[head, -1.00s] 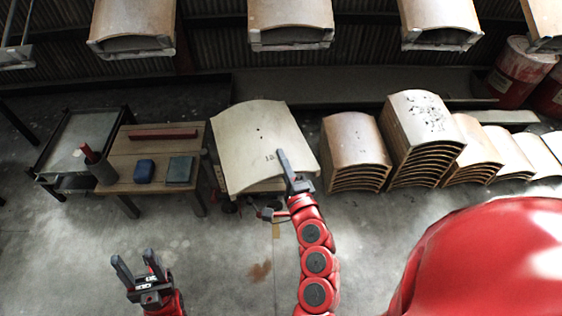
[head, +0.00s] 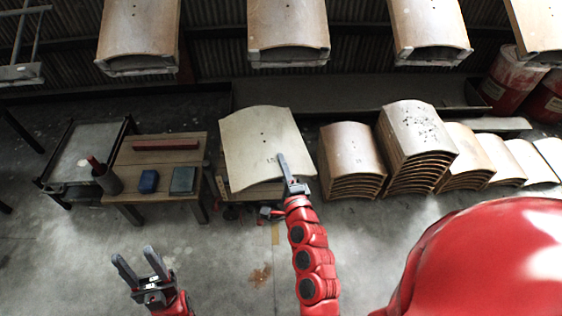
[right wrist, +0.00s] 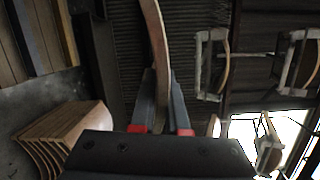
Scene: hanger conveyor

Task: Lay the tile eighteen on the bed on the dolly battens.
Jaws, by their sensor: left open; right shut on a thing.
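A pale, arched tile (head: 262,142) hangs over the dolly (head: 222,184), tilted slightly in the head view. My right gripper (head: 288,172) is shut on its near edge, right of the middle. In the right wrist view the tile (right wrist: 157,45) shows as a thin curved edge between the two fingers of the right gripper (right wrist: 160,112). The tile hides most of the dolly, its battens and any bed on them, so I cannot tell whether it touches them. My left gripper (head: 139,270) is open and empty over the floor at lower left.
Stacks of arched tiles (head: 415,148) stand right of the dolly; the nearest stack (head: 350,150) is close to the held tile. Conveyor hangers with tiles (head: 288,28) run along the back. The front floor is clear.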

